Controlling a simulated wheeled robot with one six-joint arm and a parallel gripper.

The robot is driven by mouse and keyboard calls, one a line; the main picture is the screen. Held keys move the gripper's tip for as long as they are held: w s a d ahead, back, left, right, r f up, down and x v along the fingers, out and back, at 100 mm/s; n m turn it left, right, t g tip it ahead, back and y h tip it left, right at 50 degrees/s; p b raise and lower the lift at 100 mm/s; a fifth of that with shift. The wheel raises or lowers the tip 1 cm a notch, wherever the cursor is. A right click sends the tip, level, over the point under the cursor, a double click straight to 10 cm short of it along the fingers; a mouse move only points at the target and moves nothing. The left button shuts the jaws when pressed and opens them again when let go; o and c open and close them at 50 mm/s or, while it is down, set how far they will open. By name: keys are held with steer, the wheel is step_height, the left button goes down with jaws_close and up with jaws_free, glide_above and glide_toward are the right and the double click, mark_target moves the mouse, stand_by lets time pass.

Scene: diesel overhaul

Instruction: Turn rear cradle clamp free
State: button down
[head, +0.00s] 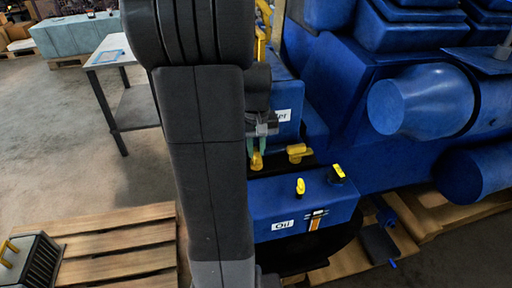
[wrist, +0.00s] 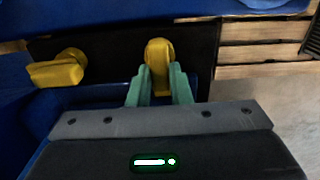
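Two yellow cradle clamps sit on a dark plate at the blue engine. One clamp (head: 257,162) is at my gripper (head: 262,146); in the wrist view this clamp (wrist: 159,54) stands between the green fingers (wrist: 160,83), its handle pointing toward the gripper. The fingers look closed against both its sides. The other clamp (head: 297,151) is to the right in the head view and at left in the wrist view (wrist: 60,70), its handle lying crosswise. No label shows which one is the rear clamp. My arm hides part of the area left of the gripper.
A blue box marked Oil (head: 283,224) with yellow-topped fittings stands just in front of the clamps. Large blue engine parts (head: 420,100) rise at right. A wooden pallet (head: 117,245) lies at lower left, and a table (head: 112,55) stands behind it. Open floor lies between.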

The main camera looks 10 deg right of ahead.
steer(key=shift+n, duration=0.4)
steer(key=n, duration=0.2)
steer(key=shift+a+n, duration=0.1)
steer(key=shift+n, duration=0.2)
steer(key=shift+a+n+p, duration=0.1)
steer(key=shift+n+p, duration=0.2)
steer(key=shift+n, duration=1.6)
steer(key=c, duration=1.3)
jaws_free()
step_height(320, 180, up, 14)
steer(key=shift+f, duration=0.1)
